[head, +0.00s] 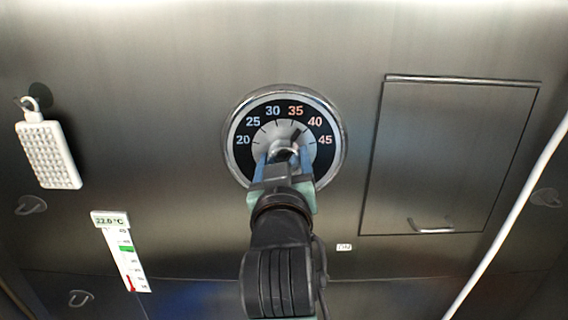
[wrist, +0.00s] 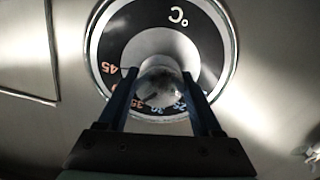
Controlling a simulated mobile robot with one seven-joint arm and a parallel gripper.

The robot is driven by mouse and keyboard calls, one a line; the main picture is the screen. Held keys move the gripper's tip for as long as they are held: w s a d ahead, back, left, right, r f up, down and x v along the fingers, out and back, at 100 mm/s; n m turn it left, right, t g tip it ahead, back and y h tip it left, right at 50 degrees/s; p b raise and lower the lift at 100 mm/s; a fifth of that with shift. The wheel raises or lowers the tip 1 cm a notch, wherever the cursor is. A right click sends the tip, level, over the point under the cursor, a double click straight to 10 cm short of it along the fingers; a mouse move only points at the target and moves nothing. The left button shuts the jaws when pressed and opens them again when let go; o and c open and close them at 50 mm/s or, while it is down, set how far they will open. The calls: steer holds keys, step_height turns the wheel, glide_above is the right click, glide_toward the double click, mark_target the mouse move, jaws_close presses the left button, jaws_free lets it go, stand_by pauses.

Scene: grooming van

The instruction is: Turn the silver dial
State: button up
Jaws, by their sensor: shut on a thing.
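The silver dial (head: 288,142) is a round temperature control on the metal wall, with a black ring marked from 20 to 45. A dark pointer line on it points between 35 and 40 in the head view. My gripper (head: 284,158) reaches up from below and is shut on the dial's central knob. In the wrist view the dial (wrist: 160,42) appears upside down, with a °C mark on its ring. There the two blue fingers of my gripper (wrist: 161,88) stand on either side of the silver knob. My arm hides the lower part of the dial in the head view.
A white textured block (head: 48,155) hangs from a hook at left, above a thermometer strip (head: 122,252) reading 22.0 °C. A closed panel door (head: 448,155) with a handle is at right, beside a white hose (head: 515,215). A small label (head: 344,247) sits below the dial.

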steer(key=n+b, duration=0.1)
steer(key=n, duration=0.3)
steer(key=shift+n, duration=0.3)
steer(key=shift+n+b, duration=0.5)
steer(key=shift+n, duration=1.8)
steer(key=o, duration=1.4)
steer(key=shift+c, duration=0.2)
steer(key=shift+s, duration=0.15)
steer(key=s+b, duration=0.4)
steer(key=s, duration=0.8)
steer(key=shift+s, duration=0.4)
steer(key=shift+f, duration=0.1)
